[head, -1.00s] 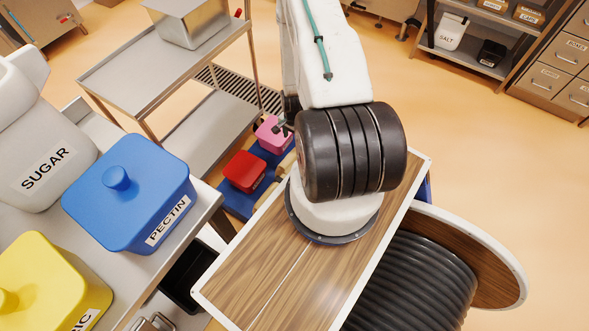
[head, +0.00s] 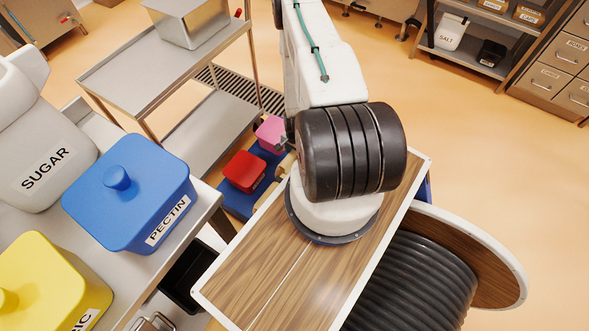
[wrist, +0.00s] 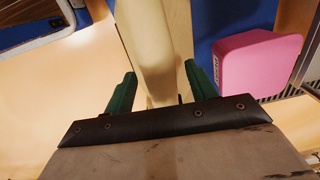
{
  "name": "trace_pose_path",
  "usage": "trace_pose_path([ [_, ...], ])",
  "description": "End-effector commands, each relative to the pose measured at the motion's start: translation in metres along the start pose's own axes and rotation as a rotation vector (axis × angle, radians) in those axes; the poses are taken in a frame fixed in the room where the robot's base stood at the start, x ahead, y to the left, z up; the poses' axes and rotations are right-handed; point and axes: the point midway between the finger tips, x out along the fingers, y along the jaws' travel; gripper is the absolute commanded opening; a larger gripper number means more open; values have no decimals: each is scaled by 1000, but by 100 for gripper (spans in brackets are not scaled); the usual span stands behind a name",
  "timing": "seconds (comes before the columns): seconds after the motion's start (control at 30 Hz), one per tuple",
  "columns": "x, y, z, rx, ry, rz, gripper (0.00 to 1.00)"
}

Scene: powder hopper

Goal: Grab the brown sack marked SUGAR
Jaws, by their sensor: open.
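No brown sack with a readable SUGAR label shows. In the wrist view a long tan object (wrist: 163,35) runs from the top edge down between the green fingers of my gripper (wrist: 161,85). It may be the sack, but I see no lettering on it. My gripper is open, with one finger on each side of the tan object; I cannot tell whether they touch it. In the head view my gripper is mostly hidden behind my arm, and a little tan (head: 287,165) shows beside the arm. A pale grey container (head: 45,165) at left is marked SUGAR.
A pink box (wrist: 258,62) lies right of my gripper on blue; it also shows in the head view (head: 270,133) beside a red box (head: 244,171). A blue PECTIN tub (head: 130,195) and a yellow tub (head: 50,285) stand at left. A steel cart (head: 120,80) stands behind.

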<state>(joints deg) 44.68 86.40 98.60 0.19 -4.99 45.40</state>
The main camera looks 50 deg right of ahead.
Motion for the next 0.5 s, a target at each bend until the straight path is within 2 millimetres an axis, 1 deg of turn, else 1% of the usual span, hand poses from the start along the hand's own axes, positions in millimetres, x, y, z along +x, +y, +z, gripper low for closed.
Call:
trace_pose_path([
  [0.03, 0, 0, 0, 0, 0, 0, 48],
  [0.07, 0, 0, 0, 0, 0, 0, 40],
  [0.1, 0, 0, 0, 0, 0, 0, 29],
  [0.17, 0, 0, 0, 0, 0, 0, 12],
  [0.2, 0, 0, 0, 0, 0, 0, 1],
  [0.5, 0, 0, 0, 0, 0, 0, 0],
])
